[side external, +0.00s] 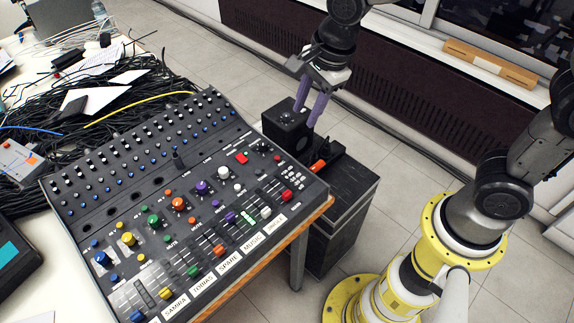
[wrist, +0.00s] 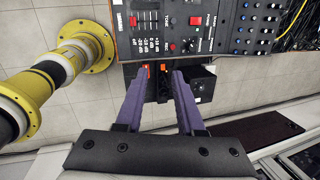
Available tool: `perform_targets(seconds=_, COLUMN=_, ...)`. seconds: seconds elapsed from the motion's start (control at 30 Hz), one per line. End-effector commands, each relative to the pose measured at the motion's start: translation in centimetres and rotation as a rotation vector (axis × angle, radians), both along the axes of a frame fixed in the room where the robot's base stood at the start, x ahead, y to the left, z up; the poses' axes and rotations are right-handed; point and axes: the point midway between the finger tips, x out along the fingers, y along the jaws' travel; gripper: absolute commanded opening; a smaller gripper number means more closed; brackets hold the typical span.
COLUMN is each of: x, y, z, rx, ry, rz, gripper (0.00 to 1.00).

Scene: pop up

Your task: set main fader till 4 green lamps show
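The mixing console (side external: 95,215) stands on a table at left in the side view; its right end also shows at the top of the wrist view (wrist: 225,45). A red fader cap (side external: 287,196), probably the main fader, sits near its front right corner and at the top of the wrist view (wrist: 132,21). Beside it is a column of small lamps or marks with numbers (wrist: 148,28); I cannot make out any green lamp lit there. My gripper (side external: 309,103) has two purple fingers, apart and empty, off the console's right end and away from the fader.
A black box (side external: 287,130) and a black device with an orange part (side external: 320,165) stand on a dark cabinet (side external: 345,205) under my fingers. Several other faders and knobs crowd the console. Tangled cables (side external: 110,85) lie behind it.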

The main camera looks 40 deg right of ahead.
Motion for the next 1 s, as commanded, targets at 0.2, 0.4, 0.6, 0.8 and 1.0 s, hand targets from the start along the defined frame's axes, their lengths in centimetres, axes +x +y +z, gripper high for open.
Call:
perform_targets(seconds=0.2, x=0.4, y=5.0, z=-8.1, rx=-0.048, ry=0.172, rz=0.038, gripper=0.38)
perform_targets(seconds=0.4, x=-1.1, y=6.4, z=-11.3, rx=-0.085, ry=0.244, rz=0.091, gripper=0.38)
perform_targets(seconds=0.6, x=-1.2, y=6.6, z=-12.5, rx=-0.087, ry=0.244, rz=0.097, gripper=0.38)
perform_targets(seconds=0.8, x=-1.3, y=6.5, z=-15.0, rx=-0.088, ry=0.246, rz=0.097, gripper=0.38)
perform_targets(seconds=1.0, x=-1.2, y=6.5, z=-17.7, rx=-0.087, ry=0.244, rz=0.096, gripper=0.38)
